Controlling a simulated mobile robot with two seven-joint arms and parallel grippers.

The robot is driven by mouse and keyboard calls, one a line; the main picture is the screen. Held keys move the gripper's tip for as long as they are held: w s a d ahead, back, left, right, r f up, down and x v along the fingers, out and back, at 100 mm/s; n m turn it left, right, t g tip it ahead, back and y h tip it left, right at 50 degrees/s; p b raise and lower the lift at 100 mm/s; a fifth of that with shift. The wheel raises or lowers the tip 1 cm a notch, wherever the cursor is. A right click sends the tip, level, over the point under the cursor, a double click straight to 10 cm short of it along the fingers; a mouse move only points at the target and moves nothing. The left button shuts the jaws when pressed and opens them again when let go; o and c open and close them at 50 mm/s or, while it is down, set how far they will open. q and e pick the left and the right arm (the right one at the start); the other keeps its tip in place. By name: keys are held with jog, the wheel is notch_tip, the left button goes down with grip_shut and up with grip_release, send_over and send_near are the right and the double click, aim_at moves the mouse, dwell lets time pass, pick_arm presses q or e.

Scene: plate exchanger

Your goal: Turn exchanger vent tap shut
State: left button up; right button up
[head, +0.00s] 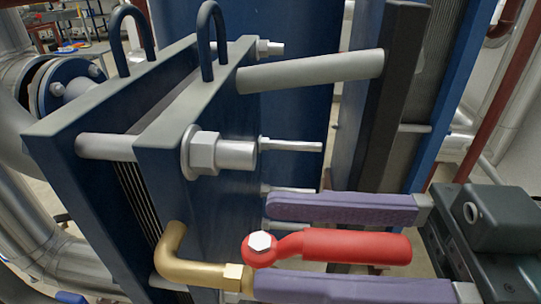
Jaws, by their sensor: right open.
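The vent tap has a red lever (355,246) with a pale hex nut at its left end. It sits at the end of a brass elbow pipe (172,256) that comes off the blue plate exchanger (160,150). The lever points right, away from the pipe. My right gripper (267,246) comes in from the right and is open. One purple finger lies above the lever and one below it in the picture, with the lever between them. I cannot tell whether either finger touches it. My left gripper is not in view.
A thick grey bar (310,72) runs right to a dark upright (393,100). Large grey pipes (45,235) stand at left.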

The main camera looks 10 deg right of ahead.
grip_shut()
dwell(0.4)
dwell(1.0)
